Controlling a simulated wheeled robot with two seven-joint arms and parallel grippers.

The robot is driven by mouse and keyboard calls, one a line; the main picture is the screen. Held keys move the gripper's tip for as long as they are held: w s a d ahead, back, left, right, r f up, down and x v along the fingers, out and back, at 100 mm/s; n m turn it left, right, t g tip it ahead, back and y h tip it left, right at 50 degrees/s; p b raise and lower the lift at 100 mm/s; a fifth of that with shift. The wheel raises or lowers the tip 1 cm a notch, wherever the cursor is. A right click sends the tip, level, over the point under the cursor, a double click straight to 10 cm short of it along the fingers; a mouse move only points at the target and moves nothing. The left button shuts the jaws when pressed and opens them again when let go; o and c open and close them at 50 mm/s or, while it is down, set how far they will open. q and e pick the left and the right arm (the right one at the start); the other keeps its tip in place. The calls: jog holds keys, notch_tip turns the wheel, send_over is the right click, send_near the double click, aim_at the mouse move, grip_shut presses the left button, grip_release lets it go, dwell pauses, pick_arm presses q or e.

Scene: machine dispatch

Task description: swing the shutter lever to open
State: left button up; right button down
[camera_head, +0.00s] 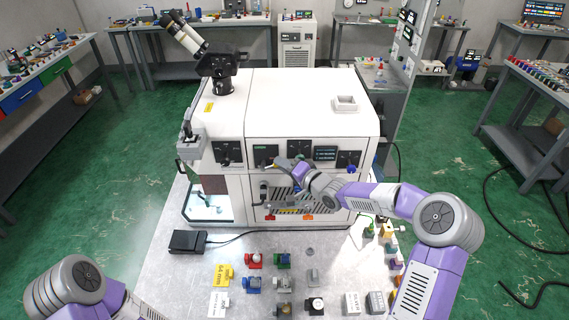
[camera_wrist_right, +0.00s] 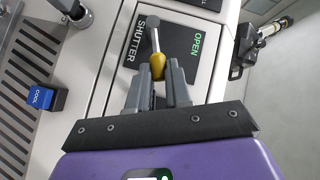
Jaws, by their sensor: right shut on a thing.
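The shutter lever (camera_wrist_right: 155,38) is a grey rod with a yellow grip (camera_wrist_right: 158,66). It sits on a dark panel (camera_wrist_right: 190,42) marked SHUTTER and, in green, OPEN. In the right wrist view the rod runs nearly straight up, between the two words. My right gripper (camera_wrist_right: 157,84) is shut on the yellow grip, one finger on each side. In the head view my right gripper (camera_head: 276,163) is at the front of the white machine (camera_head: 300,100), at the panel with the green label. The lever is small there and partly hidden by the gripper. My left gripper is out of view.
Other dark control panels (camera_head: 229,153) line the machine's front. Several small parts, a black pedal box (camera_head: 188,242) and its cable lie on the grey table (camera_head: 165,275) in front.

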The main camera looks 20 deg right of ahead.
jog(key=w+a+r+n+g+h+b, duration=0.1)
jog(key=a+r+n+g+h+b, duration=0.3)
jog(key=a+n+g+h+b, duration=0.1)
jog(key=shift+w+a+r+n+h+b, duration=0.3)
jog(key=shift+a+n+h+b, duration=0.45)
jog(key=shift+h, duration=1.05)
jog(key=shift+d+f, duration=0.1)
jog(key=shift+d, duration=0.05)
jog(key=c, duration=1.1)
grip_release()
jog(key=shift+w, duration=0.1)
jog(key=shift+o, duration=0.2)
jog(key=b+v, duration=0.1)
jog(key=v, duration=0.6)
jog(key=shift+r, duration=0.3)
